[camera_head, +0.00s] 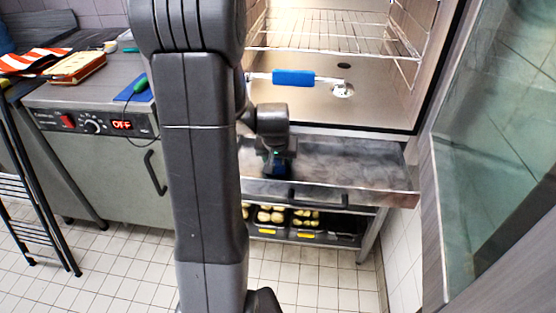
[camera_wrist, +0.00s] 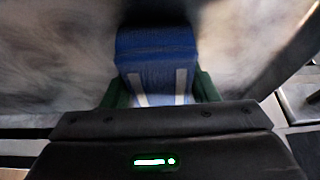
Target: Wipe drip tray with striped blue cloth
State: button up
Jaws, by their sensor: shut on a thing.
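The drip tray (camera_head: 345,165) is the wide metal tray under the oven opening, with a dull, smeared grey surface. Its surface also fills the wrist view (camera_wrist: 60,60). My gripper (camera_head: 277,168) is over the left part of the tray, pointing down. In the wrist view my gripper (camera_wrist: 160,92) is shut on the striped blue cloth (camera_wrist: 155,50), a blue bundle with pale stripes between green fingers. The cloth is at or just above the tray surface; I cannot tell whether it touches. In the head view my arm hides the tray's left end.
The open oven (camera_head: 340,95) above has a wire rack (camera_head: 330,42) and a blue-handled bar (camera_head: 293,78). Its glass door (camera_head: 500,150) stands open at right. Black bins (camera_head: 290,220) of food sit below the tray. A counter unit (camera_head: 100,160) stands left.

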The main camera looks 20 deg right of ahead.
jog(key=shift+w+d+r, duration=0.15)
jog(key=shift+w+d, duration=0.05)
jog(key=shift+w, duration=0.2)
jog(key=shift+w+d+r+p, duration=0.15)
jog(key=shift+w+r+p, duration=0.05)
jog(key=shift+p, duration=0.15)
jog(key=r, duration=0.1)
jog(key=r+p, duration=0.1)
jog(key=shift+s+r, duration=0.2)
jog(key=shift+r, duration=0.15)
jog(key=shift+r+p, duration=1.75)
jog(key=shift+r, duration=0.6)
jog(key=shift+w, duration=0.1)
